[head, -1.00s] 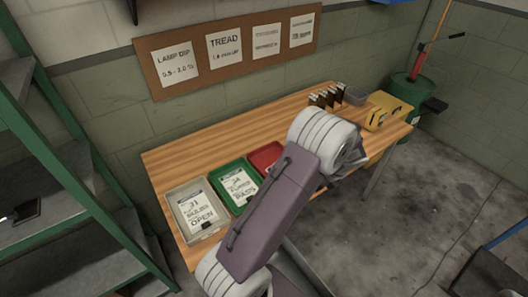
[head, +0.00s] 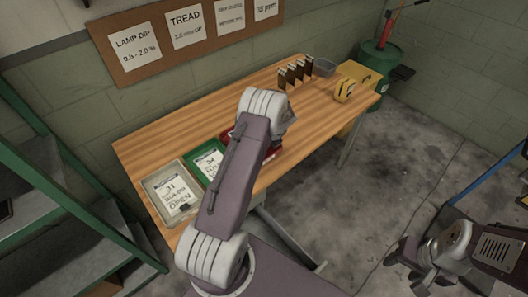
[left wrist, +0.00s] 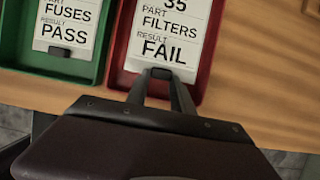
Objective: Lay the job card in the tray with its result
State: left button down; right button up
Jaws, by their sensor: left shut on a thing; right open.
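My left gripper (left wrist: 160,75) is shut on the lower edge of a white job card (left wrist: 165,30) in the left wrist view. The card reads 35, FILTERS, FAIL. It lies flat over the inside of the red tray (left wrist: 207,70); I cannot tell whether it touches the floor. In the head view my left arm hides this card and gripper, and most of the red tray (head: 274,153). The green tray (head: 193,157) holds a FUSES, PASS card (left wrist: 68,22). The grey tray (head: 150,185) holds an OPEN card (head: 173,193). My right gripper (head: 404,268) is open and empty, over the floor.
The wooden bench (head: 215,118) has clear room behind the trays. A rack of dark upright cards (head: 293,75), a grey bin (head: 325,67) and a yellow item (head: 344,90) stand at its far right. Green shelving (head: 60,200) is close on the left.

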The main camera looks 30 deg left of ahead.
pick_arm(q)
jog(key=shift+f, duration=2)
jog(key=shift+d+f, duration=0.1)
jog(key=c, duration=1.1)
grip_release()
jog(key=shift+d+r, duration=0.1)
jog(key=shift+r, duration=0.45)
jog(key=v, duration=1.1)
jog(key=s+d+r+n+h, duration=0.2)
jog(key=s+d+r+n, duration=0.1)
jog(key=s+d+n, duration=0.4)
jog(key=s+d+r+n+h, duration=0.2)
jog(key=s+d+n, duration=0.6)
jog(key=s+n, duration=0.6)
jog(key=shift+s+r+n+h, duration=0.3)
jog(key=shift+s+r, duration=0.2)
jog(key=shift+s, duration=0.3)
